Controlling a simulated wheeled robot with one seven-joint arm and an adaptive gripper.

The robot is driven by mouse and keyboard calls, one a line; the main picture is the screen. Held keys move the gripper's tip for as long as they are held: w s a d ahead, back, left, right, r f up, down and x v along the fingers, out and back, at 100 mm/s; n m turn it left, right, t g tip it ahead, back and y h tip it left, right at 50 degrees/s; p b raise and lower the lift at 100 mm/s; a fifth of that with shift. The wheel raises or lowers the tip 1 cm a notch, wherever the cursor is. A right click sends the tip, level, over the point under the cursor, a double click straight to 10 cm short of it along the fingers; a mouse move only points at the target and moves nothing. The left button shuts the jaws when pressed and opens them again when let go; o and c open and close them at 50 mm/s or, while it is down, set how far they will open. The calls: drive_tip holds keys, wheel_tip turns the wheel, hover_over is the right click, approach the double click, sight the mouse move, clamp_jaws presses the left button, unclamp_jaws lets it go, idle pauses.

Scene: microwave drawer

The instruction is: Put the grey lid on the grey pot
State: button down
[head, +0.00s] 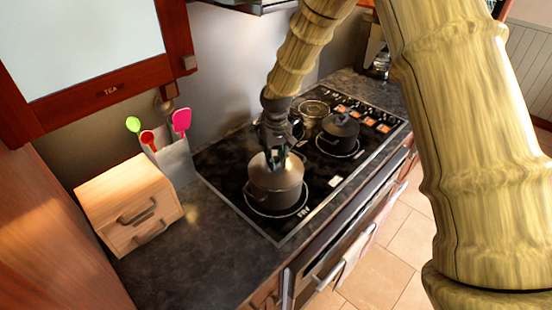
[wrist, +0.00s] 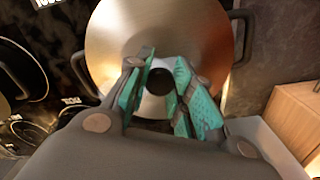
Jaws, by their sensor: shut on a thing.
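The grey pot (head: 275,197) stands upright on the front left burner of the black cooktop. The grey lid (head: 262,163) is over the pot's mouth; in the wrist view it is a round metal disc (wrist: 115,45) with a dark knob, and the pot's side handles (wrist: 240,38) show past its edge. My gripper (head: 277,164) points down at the lid's middle. Its teal-padded fingers (wrist: 165,88) are on both sides of the knob, shut on it. I cannot tell whether the lid's rim rests fully on the pot.
A dark lidded pot (head: 340,132) stands on another burner to the right. A wooden box with handles (head: 125,200) and a grey utensil holder (head: 176,162) with colourful tools stand to the left. The dark counter (head: 190,260) in front of the box is clear.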

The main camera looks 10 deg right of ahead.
drive_tip(key=shift+f, duration=0.45)
idle(1.3)
drive_tip(key=c, duration=1.2)
unclamp_jaws()
drive_tip(key=shift+o, duration=0.4)
drive_tip(key=o, duration=0.4)
drive_tip(key=shift+r, duration=0.2)
drive_tip(key=shift+r+p, duration=0.75)
drive_tip(key=shift+r, duration=2.55)
